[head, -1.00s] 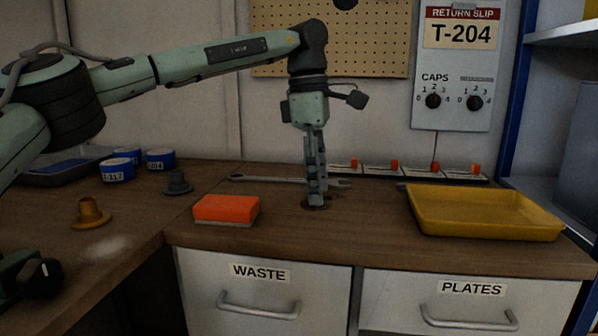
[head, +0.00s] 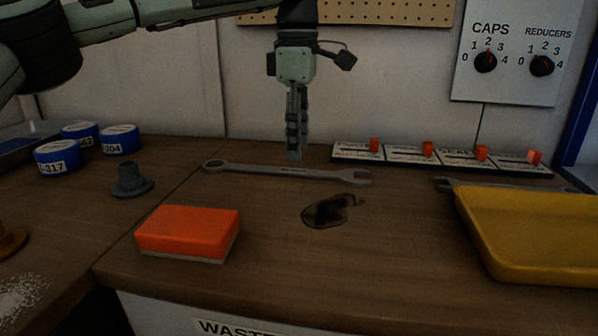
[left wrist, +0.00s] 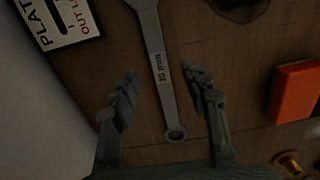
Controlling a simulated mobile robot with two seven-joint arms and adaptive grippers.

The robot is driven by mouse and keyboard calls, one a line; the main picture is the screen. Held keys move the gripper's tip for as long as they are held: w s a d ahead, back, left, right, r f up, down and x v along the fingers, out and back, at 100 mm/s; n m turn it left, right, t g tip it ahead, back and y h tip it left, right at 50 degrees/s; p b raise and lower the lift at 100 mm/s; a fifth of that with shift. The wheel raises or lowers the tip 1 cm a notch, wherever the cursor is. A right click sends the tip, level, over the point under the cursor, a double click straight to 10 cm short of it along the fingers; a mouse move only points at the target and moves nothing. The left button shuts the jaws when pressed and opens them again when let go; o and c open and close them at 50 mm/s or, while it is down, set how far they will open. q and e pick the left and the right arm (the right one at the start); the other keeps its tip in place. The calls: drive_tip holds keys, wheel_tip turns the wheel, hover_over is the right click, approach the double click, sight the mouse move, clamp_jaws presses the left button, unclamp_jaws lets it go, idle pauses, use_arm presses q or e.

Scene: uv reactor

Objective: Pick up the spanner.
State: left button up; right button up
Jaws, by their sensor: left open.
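A grey spanner (head: 285,172) lies flat on the wooden bench near the back wall, its ring end to the left and its open jaw to the right. In the left wrist view the spanner (left wrist: 158,65) shows a "10 mm" mark and runs between the two fingers. My left gripper (head: 294,157) points down above the middle of the spanner. In the left wrist view the left gripper (left wrist: 165,85) is open, with one finger on each side of the shank and no contact seen. My right gripper is not in view.
An orange sponge block (head: 188,233) and a dark stain or hole (head: 331,211) lie in front of the spanner. A yellow tray (head: 530,268) stands at right, with another metal tool (head: 450,184) behind it. Labelled switch plates (head: 400,153) line the wall.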

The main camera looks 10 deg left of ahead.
sight(297, 171)
use_arm(q)
drive_tip(key=shift+a+f, duration=0.1)
drive_tip(key=shift+f, duration=1.9)
drive_tip(key=shift+w, duration=0.1)
clamp_jaws()
